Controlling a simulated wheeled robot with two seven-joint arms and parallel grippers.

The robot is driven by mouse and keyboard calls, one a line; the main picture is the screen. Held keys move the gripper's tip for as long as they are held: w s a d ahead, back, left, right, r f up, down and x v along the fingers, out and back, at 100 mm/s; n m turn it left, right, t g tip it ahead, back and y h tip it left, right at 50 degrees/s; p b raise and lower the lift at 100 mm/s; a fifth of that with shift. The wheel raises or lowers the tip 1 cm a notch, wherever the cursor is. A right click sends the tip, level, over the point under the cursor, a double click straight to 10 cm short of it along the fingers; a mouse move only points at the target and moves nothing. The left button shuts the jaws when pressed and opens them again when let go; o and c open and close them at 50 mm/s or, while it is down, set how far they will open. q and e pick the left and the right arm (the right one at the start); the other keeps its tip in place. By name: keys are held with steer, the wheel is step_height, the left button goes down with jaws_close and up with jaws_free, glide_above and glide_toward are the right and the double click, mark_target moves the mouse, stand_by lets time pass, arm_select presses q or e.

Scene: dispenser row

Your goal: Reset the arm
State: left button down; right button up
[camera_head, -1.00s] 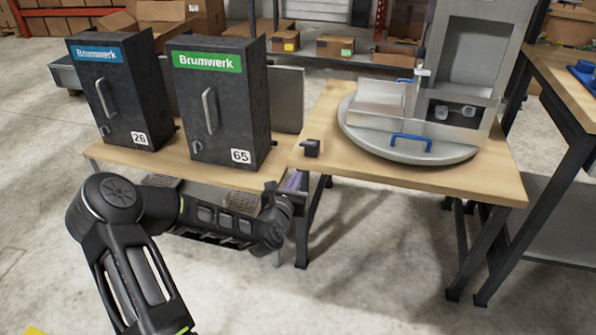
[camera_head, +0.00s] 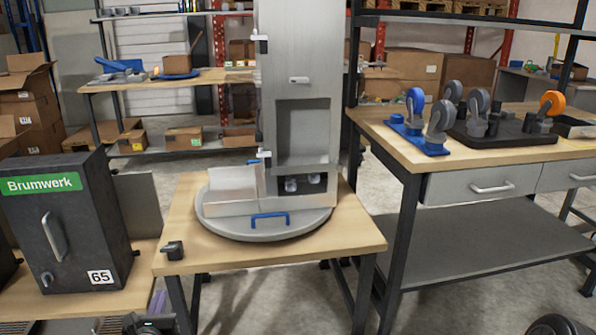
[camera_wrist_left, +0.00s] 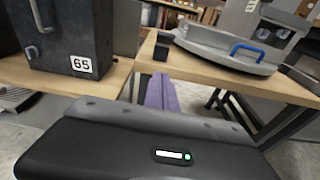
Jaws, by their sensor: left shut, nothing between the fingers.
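My left gripper (camera_head: 157,302) is at the bottom left of the head view, low in front of the gap between the two wooden tables. Its purple fingers show in the left wrist view (camera_wrist_left: 161,93); they are shut together with nothing between them. Part of my left arm shows along the bottom edge of the head view. My right gripper is not in view; a dark rounded part, perhaps of my right arm, shows at the bottom right corner.
A dark cabinet (camera_head: 68,220) numbered 65 stands left. A grey dispenser (camera_head: 297,80) stands on a round base (camera_head: 225,226) on the middle table (camera_head: 350,243). A small black block (camera_head: 173,250) sits at that table's corner. A workbench (camera_head: 400,142) with casters stands right.

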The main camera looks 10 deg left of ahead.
arm_select(q)
steer(key=s+d+f+m+g+h, duration=0.3)
steer(key=s+d+f+m, duration=0.1)
steer(key=d+f+m, duration=0.55)
steer(key=s+d+f+m+g+h, duration=0.35)
steer(key=d+f+m, duration=0.25)
steer(key=f+m, duration=0.5)
steer(key=s+d+f+m+g+h, duration=0.2)
steer(key=s+d+f+m+g, duration=0.2)
steer(key=s+d+m, duration=0.55)
steer(key=s+d+f+m+g+h, duration=0.1)
steer(key=s+d+f+m+g, duration=0.35)
steer(key=s+d+m, duration=0.5)
step_height(320, 180, up, 20)
steer(key=s+d+n+p, duration=0.1)
steer(key=p, duration=1.7)
steer(key=shift+s+f+n+p, duration=0.2)
steer(key=shift+s+n+p, duration=0.15)
steer(key=shift+p, duration=0.05)
steer(key=shift+d+f, duration=0.1)
